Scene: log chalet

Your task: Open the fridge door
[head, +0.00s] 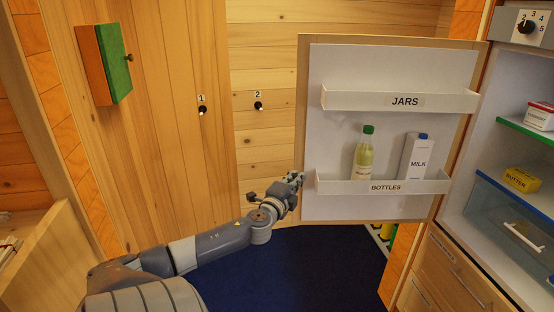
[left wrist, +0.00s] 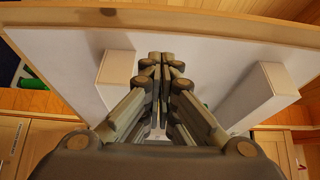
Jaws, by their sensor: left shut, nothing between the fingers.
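The fridge door (head: 390,118) stands wide open in the head view, swung out to the left with its white inner side facing me. It has a shelf labelled JARS (head: 404,101) and a shelf labelled BOTTLES (head: 385,187). The fridge interior (head: 508,150) is exposed on the right. My left gripper (head: 297,178) is at the door's free left edge, near the BOTTLES shelf. In the left wrist view my left gripper (left wrist: 160,62) is shut with nothing between its fingers, in front of the door's inner side (left wrist: 205,62). Contact with the door cannot be told. My right gripper is out of view.
A green bottle (head: 362,155) and a milk carton (head: 414,158) stand on the lower door shelf. Butter (head: 521,180) sits inside the fridge. A dark blue rug (head: 290,268) covers clear floor.

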